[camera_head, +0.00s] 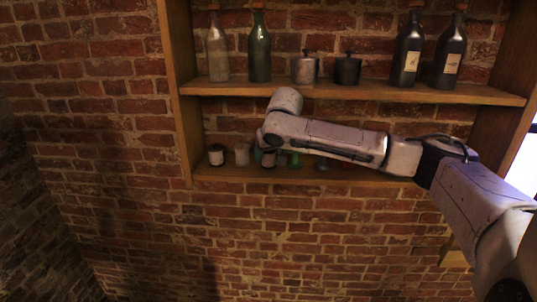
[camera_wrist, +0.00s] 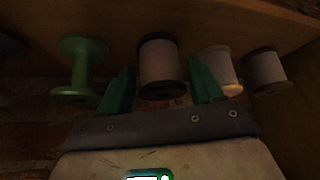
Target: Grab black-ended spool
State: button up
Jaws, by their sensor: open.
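A spool with black ends and a pale grey winding (camera_wrist: 158,58) stands between the two green fingers of my open gripper (camera_wrist: 161,68) in the wrist view. Gaps show on both sides, so the fingers do not appear to touch it. In the head view the same spool (camera_head: 268,160) shows on the lower shelf, partly covered by my arm.
A pale-ended spool (camera_wrist: 221,68) stands close outside one finger, and a green spool (camera_wrist: 83,66) outside the other. The left wooden upright (camera_head: 180,100) bounds the shelf.

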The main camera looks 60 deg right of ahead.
jog(key=shift+x, duration=0.95)
jog(key=c, duration=0.7)
jog(key=shift+a+r, duration=0.1)
jog(key=shift+r, duration=0.05)
